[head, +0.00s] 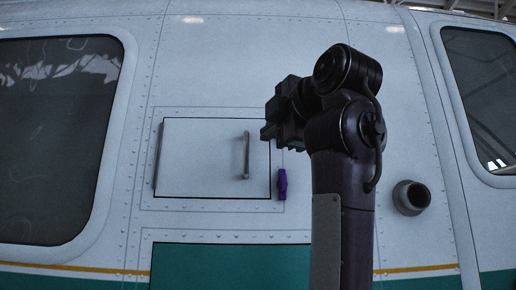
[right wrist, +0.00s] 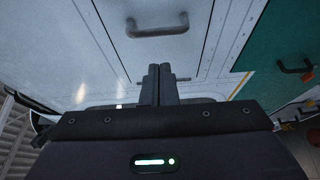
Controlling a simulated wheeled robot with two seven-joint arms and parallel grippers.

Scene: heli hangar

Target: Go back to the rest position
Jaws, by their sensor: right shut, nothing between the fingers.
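My right gripper (head: 270,122) is raised in front of the helicopter's side, at the upper right of a closed hatch panel (head: 205,150) in the head view. In the right wrist view its two fingers (right wrist: 159,84) are together with nothing between them. The panel has a grey bar handle (head: 246,156), which seems to be the handle at the top of the right wrist view (right wrist: 157,27). The gripper appears apart from the handle. My left gripper is not in the head view.
A purple latch (head: 282,184) sits by the panel's lower right edge. A dark round fitting (head: 411,197) sticks out to the right of my arm. Dark windows (head: 55,140) flank the panel area. A green panel (right wrist: 285,45) with a dark handle shows in the right wrist view.

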